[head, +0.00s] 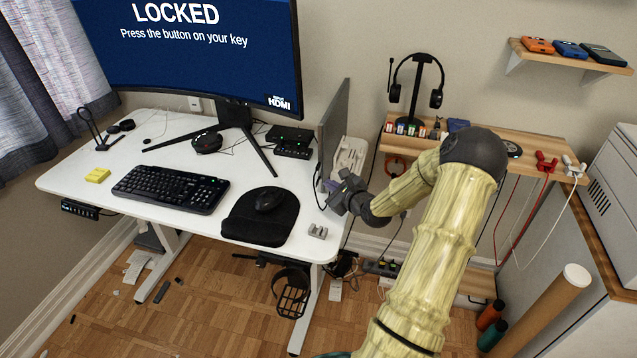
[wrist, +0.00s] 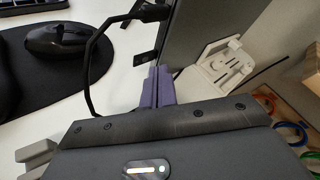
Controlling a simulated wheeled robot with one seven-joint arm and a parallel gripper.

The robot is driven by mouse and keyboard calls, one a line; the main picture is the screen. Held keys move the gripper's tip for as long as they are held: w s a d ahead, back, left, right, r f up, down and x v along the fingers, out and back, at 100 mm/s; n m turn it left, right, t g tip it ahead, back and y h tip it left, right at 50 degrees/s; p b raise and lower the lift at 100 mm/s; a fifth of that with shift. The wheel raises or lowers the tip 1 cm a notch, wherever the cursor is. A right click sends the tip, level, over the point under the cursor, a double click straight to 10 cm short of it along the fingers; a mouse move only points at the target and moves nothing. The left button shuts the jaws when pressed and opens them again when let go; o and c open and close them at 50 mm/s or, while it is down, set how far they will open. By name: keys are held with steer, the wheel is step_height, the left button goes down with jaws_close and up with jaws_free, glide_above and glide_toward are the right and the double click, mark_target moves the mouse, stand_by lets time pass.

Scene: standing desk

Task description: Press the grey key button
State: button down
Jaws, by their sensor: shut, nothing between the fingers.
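The monitor (head: 190,40) reads "LOCKED – Press the button on your key". In the wrist view a small dark grey piece with a round spot (wrist: 145,57), which looks like the key, sticks out at the lower edge of an upright grey panel (wrist: 205,35). The panel also shows in the head view (head: 333,125); I cannot make out the key there. My gripper (head: 328,187) is at the right end of the desk, by the panel's foot. Its purple fingers (wrist: 157,80) are shut and empty, just short of the piece; I cannot tell whether they touch.
A black cable (wrist: 92,60) loops left of the fingers. A white holder (wrist: 215,68) stands right of the panel. A small grey block (head: 317,231) sits near the desk's front right corner. The mouse (head: 268,199) and its mat (head: 262,232) lie to the left, beside the keyboard (head: 170,188).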

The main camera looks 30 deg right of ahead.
steer(key=shift+w, duration=0.1)
stand_by(0.6)
steer(key=shift+w+a+p, duration=0.25)
steer(key=shift+p, duration=0.25)
steer(key=shift+w+a, duration=0.2)
steer(key=shift+w, duration=0.05)
stand_by(0.5)
steer(key=shift+s+d+p, duration=0.55)
steer(key=shift+s+p, duration=0.05)
steer(key=shift+p, duration=0.3)
steer(key=shift+s+d+r+p, duration=0.15)
steer(key=shift+s+d+p, duration=0.75)
steer(key=shift+s+p, duration=0.1)
steer(key=shift+s+d+p, duration=0.55)
steer(key=shift+s+d, duration=0.15)
steer(key=shift+s, duration=0.25)
